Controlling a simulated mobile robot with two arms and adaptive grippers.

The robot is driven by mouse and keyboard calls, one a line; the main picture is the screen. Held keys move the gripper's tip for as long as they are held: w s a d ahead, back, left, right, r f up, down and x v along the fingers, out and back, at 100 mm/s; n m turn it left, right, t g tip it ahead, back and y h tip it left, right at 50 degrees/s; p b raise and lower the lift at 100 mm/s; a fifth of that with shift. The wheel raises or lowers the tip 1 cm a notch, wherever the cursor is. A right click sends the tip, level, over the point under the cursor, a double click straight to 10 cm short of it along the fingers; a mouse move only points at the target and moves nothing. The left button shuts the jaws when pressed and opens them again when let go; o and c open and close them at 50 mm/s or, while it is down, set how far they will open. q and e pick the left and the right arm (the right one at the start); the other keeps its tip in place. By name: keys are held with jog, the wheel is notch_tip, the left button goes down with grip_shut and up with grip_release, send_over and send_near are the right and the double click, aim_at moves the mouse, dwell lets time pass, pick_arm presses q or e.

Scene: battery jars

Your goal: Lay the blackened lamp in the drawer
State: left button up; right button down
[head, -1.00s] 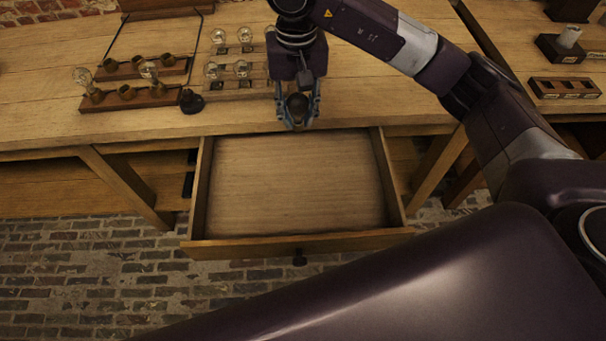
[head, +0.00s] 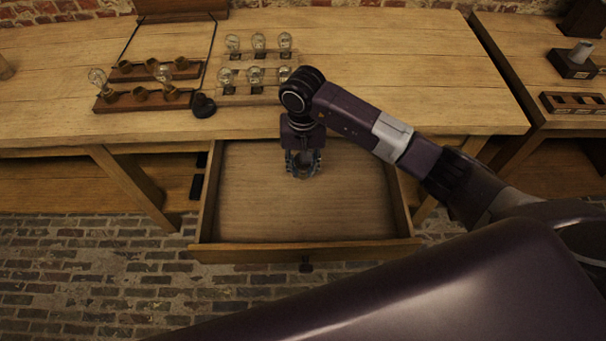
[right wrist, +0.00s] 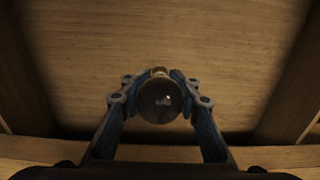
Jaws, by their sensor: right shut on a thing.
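The blackened lamp (right wrist: 160,101) shows in the right wrist view as a dark round bulb with a brass-coloured base, between the fingers of my right gripper (right wrist: 160,108). My right gripper (head: 303,168) is shut on it and hangs inside the outline of the open drawer (head: 255,205) in the head view. The drawer is pulled out, with a bare wooden floor (right wrist: 235,65) around the gripper. I cannot tell whether the lamp touches the floor. In the head view the gripper mostly hides the lamp. My left gripper is not in view.
On the bench (head: 400,75), clear lamps stand in a rack (head: 258,97) behind the drawer. Sockets with clear lamps (head: 142,101) and a small black object (head: 203,105) stand to the left. A second table (head: 560,120) at right holds a slotted block (head: 575,103).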

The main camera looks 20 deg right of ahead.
aim_at(303, 176)
notch_tip(303, 176, down, 4)
jog(key=shift+r, duration=0.2)
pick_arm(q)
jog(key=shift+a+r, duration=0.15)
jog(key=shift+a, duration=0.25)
pick_arm(e)
jog(key=shift+f, duration=0.15)
jog(key=shift+f, duration=0.25)
jog(key=c, duration=1.5)
grip_release()
jog(key=shift+r, duration=0.1)
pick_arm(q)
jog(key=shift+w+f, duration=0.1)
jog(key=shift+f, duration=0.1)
pick_arm(e)
jog(key=shift+o, duration=0.2)
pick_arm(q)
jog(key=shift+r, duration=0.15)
pick_arm(e)
jog(key=shift+r, duration=0.1)
jog(key=shift+r+p, duration=0.2)
jog(key=shift+p, duration=0.1)
pick_arm(q)
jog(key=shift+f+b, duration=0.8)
jog(key=shift+b, duration=0.2)
pick_arm(e)
notch_tip(303, 176, up, 12)
jog(key=shift+f, duration=0.15)
